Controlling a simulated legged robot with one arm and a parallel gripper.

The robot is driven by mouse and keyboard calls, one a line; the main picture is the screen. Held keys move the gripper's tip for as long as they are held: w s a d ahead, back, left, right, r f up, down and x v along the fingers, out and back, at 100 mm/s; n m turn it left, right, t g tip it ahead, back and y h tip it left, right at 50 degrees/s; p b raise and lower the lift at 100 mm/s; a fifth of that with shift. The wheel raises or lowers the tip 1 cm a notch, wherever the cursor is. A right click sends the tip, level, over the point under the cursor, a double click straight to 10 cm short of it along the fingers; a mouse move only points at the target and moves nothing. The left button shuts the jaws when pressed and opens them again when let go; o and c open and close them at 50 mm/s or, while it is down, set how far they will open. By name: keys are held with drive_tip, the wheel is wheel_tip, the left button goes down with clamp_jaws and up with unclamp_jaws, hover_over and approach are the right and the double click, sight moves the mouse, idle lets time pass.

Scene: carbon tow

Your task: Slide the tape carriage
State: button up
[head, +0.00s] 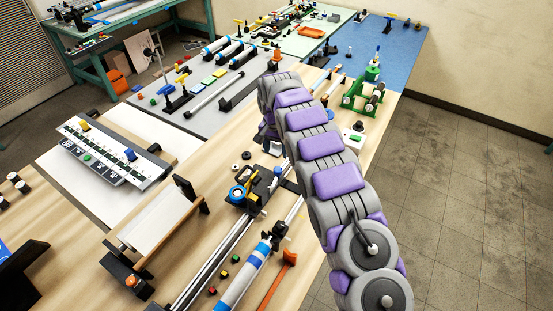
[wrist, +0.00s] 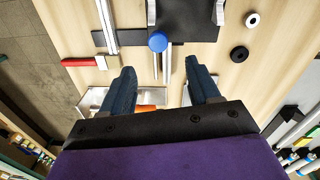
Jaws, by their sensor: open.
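The tape carriage (head: 262,185) is a black block with a blue ring and yellow parts. It sits on a pair of long silver rails (head: 222,262) on the wooden table, in the middle of the head view. In the wrist view, a black plate (wrist: 190,28) with a round blue knob (wrist: 157,42) shows at the top, beyond my fingers; I cannot tell whether it is the carriage. My gripper (wrist: 162,78) is open, with two dark blue fingers apart and nothing held between them. In the head view my arm mostly hides the gripper.
A blue-and-white tube (head: 243,277) and an orange-red bar (head: 279,280) lie right of the rails. A white roller on black stands (head: 158,225) is left. A green stand (head: 364,98) is beyond my arm.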

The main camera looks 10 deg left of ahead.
wheel_tip(320, 180, up, 8)
drive_tip(key=shift+a+p, duration=0.25)
drive_tip(key=shift+p, duration=0.1)
drive_tip(key=shift+f, duration=0.1)
